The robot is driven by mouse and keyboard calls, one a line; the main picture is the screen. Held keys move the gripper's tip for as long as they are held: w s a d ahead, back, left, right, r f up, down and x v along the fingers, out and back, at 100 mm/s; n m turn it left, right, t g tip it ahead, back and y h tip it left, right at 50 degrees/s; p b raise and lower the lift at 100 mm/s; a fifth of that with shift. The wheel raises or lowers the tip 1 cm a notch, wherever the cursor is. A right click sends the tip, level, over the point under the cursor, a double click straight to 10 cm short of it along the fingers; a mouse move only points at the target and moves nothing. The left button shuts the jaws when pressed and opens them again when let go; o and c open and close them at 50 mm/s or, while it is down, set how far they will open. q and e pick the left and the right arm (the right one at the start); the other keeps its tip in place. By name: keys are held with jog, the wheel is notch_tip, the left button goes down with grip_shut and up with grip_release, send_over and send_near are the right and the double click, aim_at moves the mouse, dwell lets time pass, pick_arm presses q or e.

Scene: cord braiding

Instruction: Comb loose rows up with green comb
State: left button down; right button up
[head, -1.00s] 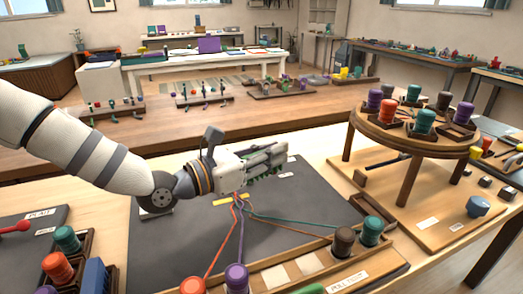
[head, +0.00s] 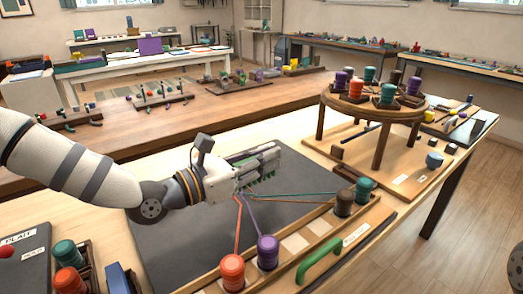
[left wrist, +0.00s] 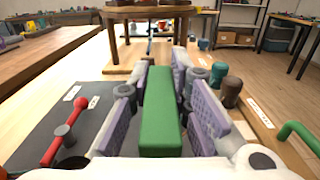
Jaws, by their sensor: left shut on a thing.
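My left gripper (head: 262,168) is shut on the green comb (left wrist: 160,115), which lies lengthwise between its pads in the left wrist view. In the head view only the comb's green teeth (head: 266,180) show under the fingers. The gripper is over the dark mat (head: 180,245), at the upper ends of the cords. A red cord (head: 238,225), a purple cord (head: 251,217) and green and brown cords fan out from there. They run to red (head: 232,272), purple (head: 267,252), brown (head: 344,203) and teal (head: 364,190) bobbins. The woven rows are hidden. My right gripper is out of view.
A round stand (head: 330,98) with several bobbins is at the back right. A green handle (head: 319,262) is at the front right edge of the bobbin board. More bobbins (head: 66,253) sit at the front left. The mat around the gripper is mostly clear.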

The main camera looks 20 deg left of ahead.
pick_arm(q)
notch_tip(320, 180, down, 7)
jog(key=b, duration=0.2)
jog(key=shift+r+b, duration=0.1)
jog(key=shift+b, duration=0.2)
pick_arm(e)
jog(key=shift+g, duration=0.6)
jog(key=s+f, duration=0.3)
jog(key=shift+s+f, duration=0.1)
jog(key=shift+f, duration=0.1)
pick_arm(q)
jog(key=shift+a, duration=0.15)
jog(key=shift+w+a+b, duration=0.55)
jog(key=shift+w+a, duration=0.7)
jog(key=shift+a, duration=0.3)
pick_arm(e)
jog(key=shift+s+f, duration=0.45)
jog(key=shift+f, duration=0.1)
pick_arm(q)
jog(key=shift+r, duration=0.1)
notch_tip(320, 180, up, 9)
jog(key=p, duration=0.4)
jog(key=shift+s+d, duration=0.3)
jog(key=shift+d, duration=0.1)
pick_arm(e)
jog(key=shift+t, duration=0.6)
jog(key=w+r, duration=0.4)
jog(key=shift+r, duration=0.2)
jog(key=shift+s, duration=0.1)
